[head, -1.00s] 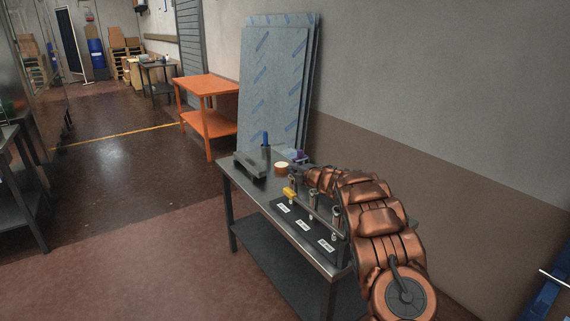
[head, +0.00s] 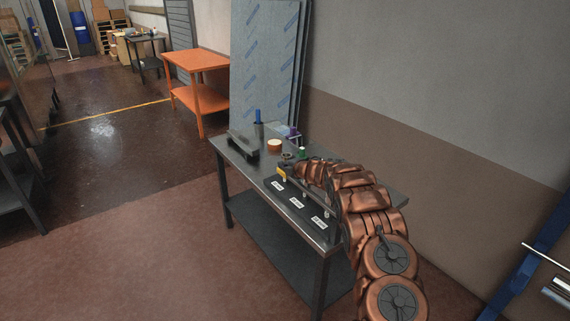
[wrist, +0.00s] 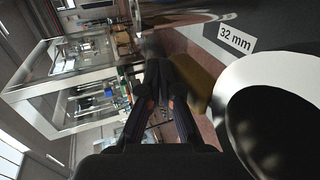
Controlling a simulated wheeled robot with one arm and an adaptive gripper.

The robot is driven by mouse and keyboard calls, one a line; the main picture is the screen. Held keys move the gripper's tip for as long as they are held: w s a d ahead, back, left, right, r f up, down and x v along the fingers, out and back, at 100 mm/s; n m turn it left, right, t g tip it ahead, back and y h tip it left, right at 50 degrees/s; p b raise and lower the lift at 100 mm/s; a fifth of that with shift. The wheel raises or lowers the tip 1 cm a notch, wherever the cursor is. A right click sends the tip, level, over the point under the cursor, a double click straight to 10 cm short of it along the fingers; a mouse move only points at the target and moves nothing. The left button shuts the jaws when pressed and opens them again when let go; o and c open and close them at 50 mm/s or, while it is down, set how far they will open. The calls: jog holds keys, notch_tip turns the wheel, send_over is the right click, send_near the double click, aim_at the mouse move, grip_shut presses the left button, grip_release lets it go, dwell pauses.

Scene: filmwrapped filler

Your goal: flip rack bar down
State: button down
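The rack (head: 298,203) is a dark base with white size labels and short upright posts, on the metal-topped table. Its bar (head: 308,191) runs along the posts, partly hidden by my arm. A yellow piece (head: 281,174) sits at the rack's far end; it also shows in the wrist view (wrist: 199,92). My gripper (head: 286,168) is beside that end, small and partly hidden in the head view. In the wrist view my gripper (wrist: 162,64) has its dark fingers converging at the tips, with nothing visible between them, close to the yellow piece. A pale ring (wrist: 232,87) and a 32 mm label fill the right.
Behind the rack on the table (head: 234,156) are a dark grey block (head: 243,145), a blue-handled item in a cup (head: 258,127), an orange roll (head: 274,146) and a green-topped item (head: 302,152). Wrapped panels (head: 265,65) lean on the wall.

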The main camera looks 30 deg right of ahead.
jog(key=shift+a+f, duration=0.15)
jog(key=shift+f, duration=0.25)
jog(key=shift+r, duration=0.15)
notch_tip(320, 180, up, 14)
jog(key=p, duration=0.2)
jog(key=shift+r, duration=0.2)
dwell(0.4)
